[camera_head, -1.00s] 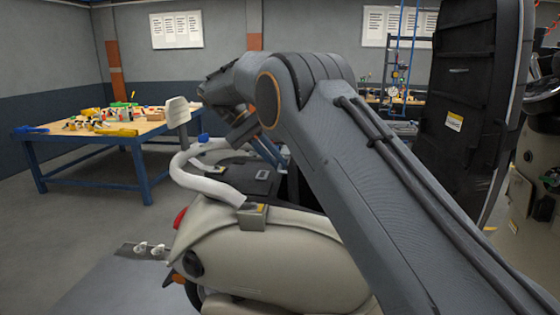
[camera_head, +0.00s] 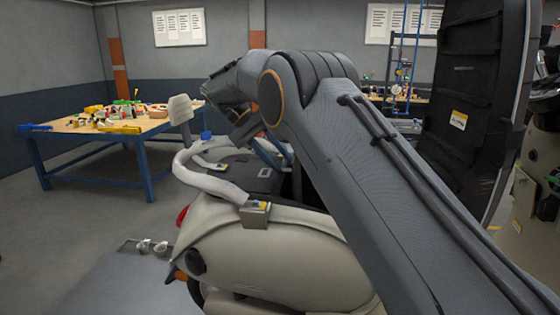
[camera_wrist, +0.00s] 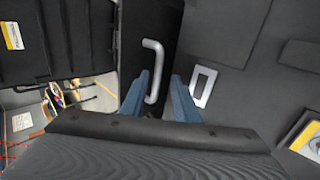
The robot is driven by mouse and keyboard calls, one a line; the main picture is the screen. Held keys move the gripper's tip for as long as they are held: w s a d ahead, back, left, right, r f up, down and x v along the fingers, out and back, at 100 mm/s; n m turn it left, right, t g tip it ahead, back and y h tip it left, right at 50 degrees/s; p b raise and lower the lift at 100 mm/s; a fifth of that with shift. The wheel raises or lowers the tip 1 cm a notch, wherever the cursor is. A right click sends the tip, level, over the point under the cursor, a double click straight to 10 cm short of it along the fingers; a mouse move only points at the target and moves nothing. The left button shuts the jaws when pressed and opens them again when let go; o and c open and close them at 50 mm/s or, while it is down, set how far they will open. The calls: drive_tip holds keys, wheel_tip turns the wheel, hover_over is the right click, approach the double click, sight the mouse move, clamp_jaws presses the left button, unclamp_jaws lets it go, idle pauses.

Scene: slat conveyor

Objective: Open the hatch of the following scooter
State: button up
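The beige scooter (camera_head: 275,262) stands in front of me. A tall black panel with a label (camera_head: 475,95), apparently its raised seat, stands upright at the right; part of it also shows in the wrist view (camera_wrist: 62,40). In the wrist view, a silver bar handle (camera_wrist: 158,50) stands by dark panels, and a grey-framed slot (camera_wrist: 203,84) is to its right. My gripper (camera_wrist: 163,78) is open, its blue fingers on either side of the handle's lower part. I cannot tell whether they touch it. In the head view my arm hides most of this area.
A pale grab rail (camera_head: 195,180) curves around the scooter's rear, near my gripper. A blue-legged workbench (camera_head: 95,135) with tools is at the back left. A grey conveyor surface (camera_head: 120,290) lies at lower left. The floor between them is clear. Another scooter part (camera_head: 540,190) shows at far right.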

drive_tip(key=p+v, duration=0.3)
drive_tip(key=v, duration=0.2)
drive_tip(key=shift+a+r, duration=0.1)
drive_tip(key=shift+r, duration=0.15)
drive_tip(key=p+v, duration=0.2)
drive_tip(key=p, duration=0.2)
drive_tip(key=shift+a+p, duration=0.1)
drive_tip(key=shift+p, duration=0.2)
drive_tip(key=shift+s, duration=0.15)
